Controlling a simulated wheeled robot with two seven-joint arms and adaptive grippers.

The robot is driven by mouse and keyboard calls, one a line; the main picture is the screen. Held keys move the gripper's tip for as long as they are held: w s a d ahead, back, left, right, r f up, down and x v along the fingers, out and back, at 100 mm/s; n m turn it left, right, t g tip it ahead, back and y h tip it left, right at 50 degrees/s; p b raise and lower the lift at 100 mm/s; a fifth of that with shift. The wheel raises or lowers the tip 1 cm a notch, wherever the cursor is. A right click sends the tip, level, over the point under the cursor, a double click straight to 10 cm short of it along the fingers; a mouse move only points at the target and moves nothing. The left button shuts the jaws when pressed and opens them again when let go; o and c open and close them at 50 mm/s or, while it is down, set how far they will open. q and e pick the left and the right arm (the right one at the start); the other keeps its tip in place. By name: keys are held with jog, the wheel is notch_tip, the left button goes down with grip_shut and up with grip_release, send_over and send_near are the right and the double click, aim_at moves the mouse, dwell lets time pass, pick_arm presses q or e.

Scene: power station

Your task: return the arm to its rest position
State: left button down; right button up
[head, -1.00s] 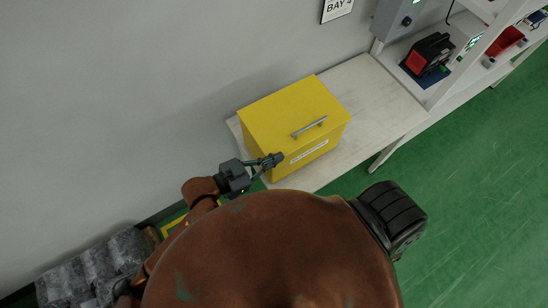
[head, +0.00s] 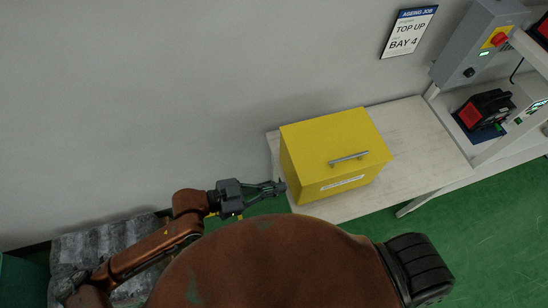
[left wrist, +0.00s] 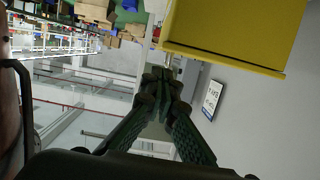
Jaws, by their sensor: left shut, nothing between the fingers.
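My left gripper (head: 279,187) is shut and empty. In the head view it is at the left end of the white table, close to the left side of the yellow box, and I cannot tell whether it touches it. Its brown arm (head: 150,250) reaches in from the lower left. In the left wrist view the closed fingers (left wrist: 165,75) point up the picture, with the yellow box (left wrist: 235,35) above and to the right. My right gripper is not in view.
The yellow box (head: 325,145) has a closed lid and a grey handle (head: 348,159). It stands on the white table (head: 425,150) against the wall. A grey control box (head: 478,45) and a red-and-black device (head: 486,112) are at the right. Green floor (head: 480,210) is clear at lower right.

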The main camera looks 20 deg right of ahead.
pick_arm(q)
jog(key=w+a+f+n+t+y, duration=0.2)
jog(key=w+a+f+n+t, duration=0.25)
jog(key=w+f, duration=0.5)
jog(key=w+a+f+n+t+y, duration=0.25)
jog(key=w+a+f, duration=0.45)
jog(key=w, duration=0.4)
jog(key=a+f+n+t+y, duration=0.1)
jog(key=a+f+n+y, duration=0.2)
jog(key=a+f, duration=0.75)
jog(key=a+f+n+y, duration=0.25)
jog(key=a+f, duration=0.45)
jog(key=f, duration=0.7)
jog(key=s+a+f+n+g+y, duration=0.1)
jog(key=s+a+f+y, duration=0.1)
jog(key=s+a+f, duration=0.65)
jog(key=s+a+f+n+g+y, duration=0.2)
jog(key=s+a+f, duration=0.3)
jog(key=s+f, duration=0.6)
jog(key=s+a+f+g, duration=0.1)
jog(key=s+f, duration=0.2)
jog(key=s, duration=0.7)
jog(key=s+a+f+n+g+y, duration=0.1)
jog(key=s+f, duration=0.2)
jog(key=s, duration=0.8)
jog(key=s+a+f+g, duration=0.1)
jog(key=s+f+g, duration=0.1)
jog(key=s, duration=0.8)
jog(key=shift+s+f, duration=0.35)
jog(key=shift+f, duration=0.2)
